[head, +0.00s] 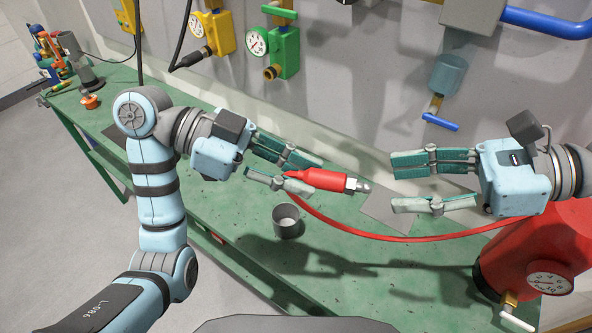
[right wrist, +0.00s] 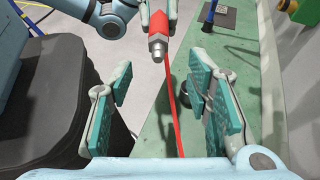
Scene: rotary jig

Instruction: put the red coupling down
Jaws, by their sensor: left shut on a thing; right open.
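The red coupling (head: 328,180) has a silver metal tip and a red hose trailing from it. My left gripper (head: 302,178) is shut on the coupling and holds it above the green bench, tip pointing right. The coupling also shows in the right wrist view (right wrist: 157,32), top centre, between the fingers of my left gripper (right wrist: 158,15). My right gripper (head: 408,182) is open and empty, to the right of the coupling and apart from it. Its spread fingers also show in the right wrist view (right wrist: 158,108). Part of the coupling is hidden by the left fingers.
A metal cup (head: 287,222) stands on the green bench (head: 330,280) below the coupling. A grey plate (head: 385,212) lies behind it. A red tank (head: 535,255) with a gauge stands at the right, with the red hose (head: 400,238) running towards it. Valves hang on the wall.

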